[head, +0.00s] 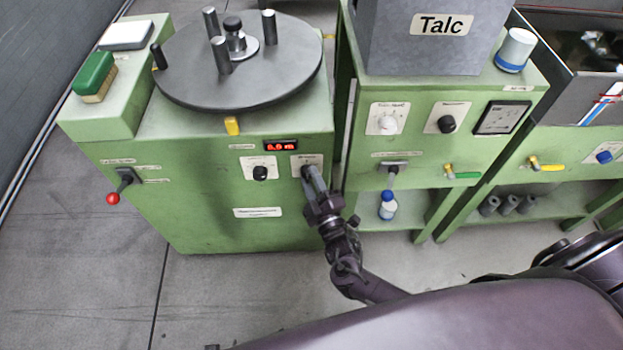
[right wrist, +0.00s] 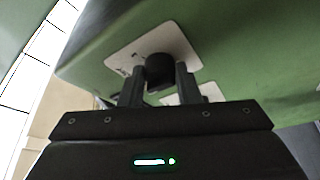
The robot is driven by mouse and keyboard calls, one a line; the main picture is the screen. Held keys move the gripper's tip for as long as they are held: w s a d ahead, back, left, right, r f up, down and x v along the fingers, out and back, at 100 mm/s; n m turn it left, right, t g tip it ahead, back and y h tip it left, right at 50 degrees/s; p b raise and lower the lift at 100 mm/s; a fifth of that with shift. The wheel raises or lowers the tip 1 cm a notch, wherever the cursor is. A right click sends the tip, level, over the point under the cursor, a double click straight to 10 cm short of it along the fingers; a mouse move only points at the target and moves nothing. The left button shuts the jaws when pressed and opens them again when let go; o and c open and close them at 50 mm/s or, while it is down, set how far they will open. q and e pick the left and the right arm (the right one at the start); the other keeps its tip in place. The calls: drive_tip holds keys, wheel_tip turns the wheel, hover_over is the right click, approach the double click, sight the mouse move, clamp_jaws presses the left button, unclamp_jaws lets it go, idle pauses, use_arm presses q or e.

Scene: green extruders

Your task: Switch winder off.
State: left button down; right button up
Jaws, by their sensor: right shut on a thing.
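The winder (head: 210,215) is the green machine at the left with a round dark turntable on top. Its front panel has a red number display (head: 281,146) that is lit, a left black knob (head: 260,173) and a right knob on a white plate (head: 307,159). My right gripper (head: 312,176) is at the right knob and mostly covers it in the head view. In the right wrist view the two fingers stand on either side of the black knob (right wrist: 160,68), shut on it. My left gripper is not in view.
A lever with a red ball (head: 113,198) sticks out at the winder's left.

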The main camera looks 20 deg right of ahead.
drive_tip(key=o, duration=1)
drive_tip(key=shift+c, duration=0.2)
drive_tip(key=v, duration=0.7)
drive_tip(key=shift+s, duration=0.45)
